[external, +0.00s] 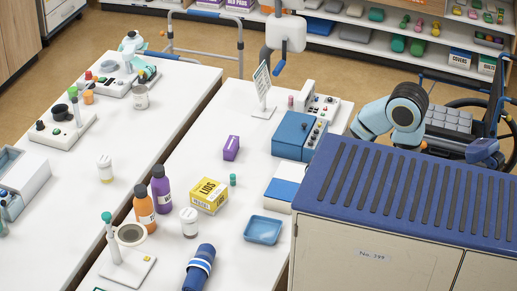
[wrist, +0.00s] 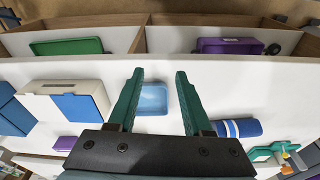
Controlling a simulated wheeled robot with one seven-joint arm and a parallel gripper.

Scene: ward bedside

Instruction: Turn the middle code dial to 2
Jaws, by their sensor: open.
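The blue box (external: 292,132) with a row of small dials (external: 314,133) on its grey right-hand panel stands on the near white table in the external view. The dials are too small there to read their settings or tell the middle one's number. A blue shape (wrist: 14,112) at the left edge of the wrist view may be this box; no dial shows on it. My gripper (wrist: 160,75) is open and empty in the wrist view. It points over the table, well to the side of that blue shape. In the external view the blue-topped cabinet seems to hide it.
The cabinet (external: 400,180) stands in front of my arm. A blue-and-white box (external: 285,187) sits beside the dial box. A blue tray (external: 263,230), which shows between my fingers (wrist: 153,98), and a blue tumbler (external: 200,266) lie nearer. A control unit (external: 320,105) stands behind.

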